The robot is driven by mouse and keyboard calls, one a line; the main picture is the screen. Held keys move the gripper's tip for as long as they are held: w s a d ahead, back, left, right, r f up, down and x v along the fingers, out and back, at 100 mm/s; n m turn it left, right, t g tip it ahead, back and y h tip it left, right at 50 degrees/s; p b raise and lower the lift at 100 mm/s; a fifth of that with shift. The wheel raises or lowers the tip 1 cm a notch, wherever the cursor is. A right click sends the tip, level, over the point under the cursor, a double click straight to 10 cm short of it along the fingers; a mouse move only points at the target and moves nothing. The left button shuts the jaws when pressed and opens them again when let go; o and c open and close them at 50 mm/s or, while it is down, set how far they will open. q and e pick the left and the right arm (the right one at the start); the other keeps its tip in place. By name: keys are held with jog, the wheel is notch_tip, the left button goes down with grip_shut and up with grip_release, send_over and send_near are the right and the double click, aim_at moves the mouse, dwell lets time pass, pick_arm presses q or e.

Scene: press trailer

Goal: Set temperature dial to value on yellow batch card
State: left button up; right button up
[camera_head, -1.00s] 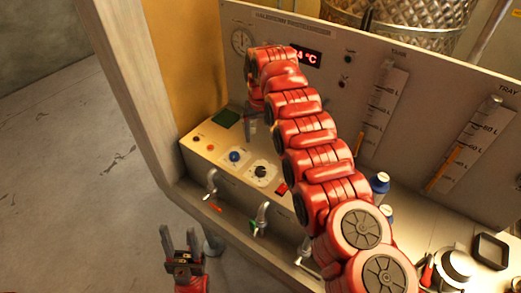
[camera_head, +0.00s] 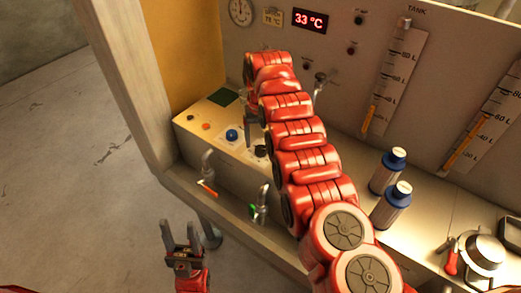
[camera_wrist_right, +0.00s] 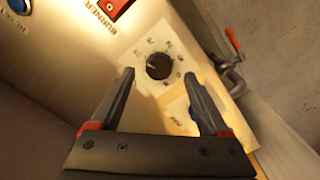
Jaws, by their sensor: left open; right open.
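The temperature dial is a black knob (camera_wrist_right: 159,66) on a white scale plate in the right wrist view. In the head view the black knob (camera_head: 260,151) is partly hidden by my right arm. My right gripper (camera_wrist_right: 159,82) is open, its fingers pointing at the dial with the knob framed between the tips; contact cannot be told. It also shows in the head view (camera_head: 256,130). The red display (camera_head: 310,21) reads 33 °C. My left gripper (camera_head: 180,232) is open and empty.
A blue knob (camera_head: 231,135) sits left of the dial. A red burner switch (camera_wrist_right: 112,8) lies beyond it. Floor at left is clear.

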aim_at(261, 148)
notch_tip(261, 148, down, 2)
jog(key=shift+w+d+f, duration=0.1)
jog(key=shift+d+f, duration=0.05)
jog(key=shift+f, duration=0.45)
grip_shut()
